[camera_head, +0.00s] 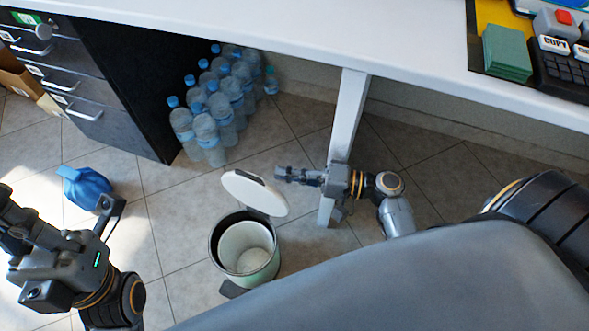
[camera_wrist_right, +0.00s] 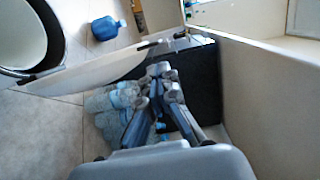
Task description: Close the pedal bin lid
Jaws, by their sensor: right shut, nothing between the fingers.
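The pedal bin (camera_head: 222,262) stands on the tiled floor with its white lid (camera_head: 252,192) raised and its inside visible. The bin is also at the upper left of the right wrist view (camera_wrist_right: 62,42), with the lid (camera_wrist_right: 95,68) seen nearly edge-on. My right gripper (camera_head: 281,174) is shut and empty, just behind the lid's upper right edge in the head view. Its fingers (camera_wrist_right: 165,75) show below and to the right of the lid in the wrist view; I cannot tell if they touch it. My left gripper (camera_head: 112,215) is at the left, away from the bin; its fingers are unclear.
A white desk (camera_head: 300,35) spans the top, and its leg (camera_head: 347,120) stands beside my right wrist. Several water bottles (camera_head: 205,130) stand by the dark drawer unit (camera_head: 100,90). A blue jug (camera_head: 87,187) lies at the left.

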